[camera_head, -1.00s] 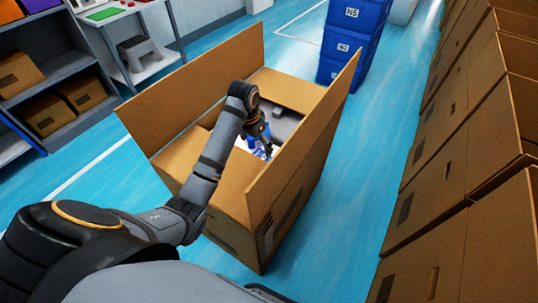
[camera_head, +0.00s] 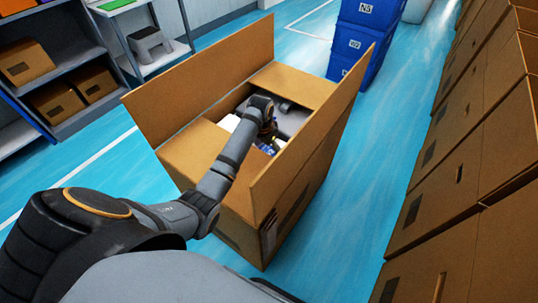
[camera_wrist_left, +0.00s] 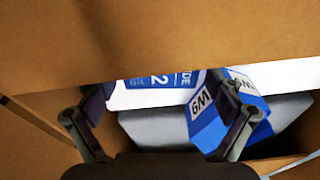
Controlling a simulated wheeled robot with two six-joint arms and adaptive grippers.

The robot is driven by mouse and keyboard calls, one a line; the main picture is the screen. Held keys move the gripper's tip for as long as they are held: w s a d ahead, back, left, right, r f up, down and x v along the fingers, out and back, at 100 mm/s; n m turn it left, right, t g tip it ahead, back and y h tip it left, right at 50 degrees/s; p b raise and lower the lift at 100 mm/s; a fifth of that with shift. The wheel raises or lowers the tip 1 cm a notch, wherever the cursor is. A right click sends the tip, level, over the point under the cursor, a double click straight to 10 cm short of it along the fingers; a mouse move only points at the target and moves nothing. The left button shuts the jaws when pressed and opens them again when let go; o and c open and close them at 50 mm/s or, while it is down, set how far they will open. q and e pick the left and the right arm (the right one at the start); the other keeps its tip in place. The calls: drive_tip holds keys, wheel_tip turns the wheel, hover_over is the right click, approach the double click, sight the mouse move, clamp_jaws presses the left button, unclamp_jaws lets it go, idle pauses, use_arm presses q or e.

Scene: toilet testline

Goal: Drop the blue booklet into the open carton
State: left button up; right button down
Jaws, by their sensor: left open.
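The open carton (camera_head: 195,153) stands on the blue floor with its flaps raised. My left arm reaches over its near side. My left gripper (camera_head: 266,138) is inside the opening. In the left wrist view its fingers (camera_wrist_left: 161,88) are spread apart. A white and blue printed piece marked "2" (camera_wrist_left: 160,80), apparently the booklet, shows between and beyond the fingers, partly hidden by a brown cardboard panel (camera_wrist_left: 150,35). Whether either finger touches these things I cannot tell. My right gripper is not in view.
A grey item (camera_wrist_left: 160,130) lies inside the carton. Stacked blue crates (camera_head: 360,40) stand behind it. Brown cartons (camera_head: 470,170) line the right side. Floor is free right of the carton.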

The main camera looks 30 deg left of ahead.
use_arm(q)
drive_tip(key=shift+w+f, duration=0.1)
drive_tip(key=shift+f, duration=0.25)
drive_tip(key=shift+c, duration=0.9)
drive_tip(key=c, duration=0.6)
drive_tip(key=shift+c, duration=0.2)
drive_tip(key=shift+r, duration=0.1)
wheel_tip(320, 180, up, 3)
drive_tip(key=shift+f, duration=0.2)
drive_tip(key=w+d+r+b, duration=0.1)
drive_tip(key=w+d+r, duration=0.3)
drive_tip(key=w+r, duration=0.6)
drive_tip(key=w, duration=0.3)
drive_tip(key=shift+w+r+b, duration=0.15)
drive_tip(key=shift+b, duration=0.2)
